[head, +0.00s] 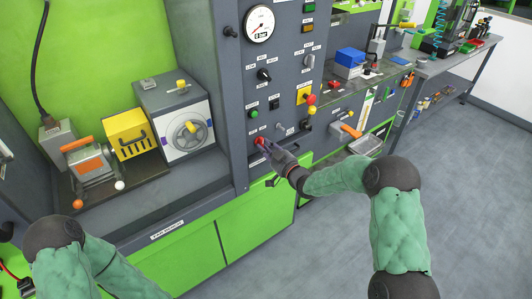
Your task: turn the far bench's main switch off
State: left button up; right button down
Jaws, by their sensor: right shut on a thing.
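The grey control panel (284,60) carries gauges, knobs and buttons. A yellow plate (303,92) with a red knob (311,99) is on its right part. My right gripper (265,146) is at the panel's lower left, shut on a small red knob (260,140). The fingers partly hide that knob, and its turn position cannot be told. The labels are too small to read, so I cannot tell which control is the main switch. My left arm shows at the bottom left, but its gripper is out of view.
A yellow box (126,134) and a grey machine with a handwheel (188,136) stand in the left bay. A grey tray (364,144) and an orange-handled tool (350,131) are right of the gripper. Another bench (455,62) stands at the back right. The floor (470,190) is clear.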

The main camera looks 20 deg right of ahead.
jog(key=shift+r+n+b, duration=0.1)
jog(key=shift+n+b, duration=2.3)
jog(key=shift+b, duration=0.1)
jog(key=shift+d, duration=0.1)
jog(key=c, duration=1.1)
grip_release()
jog(key=shift+o, duration=0.2)
jog(key=v, duration=1.2)
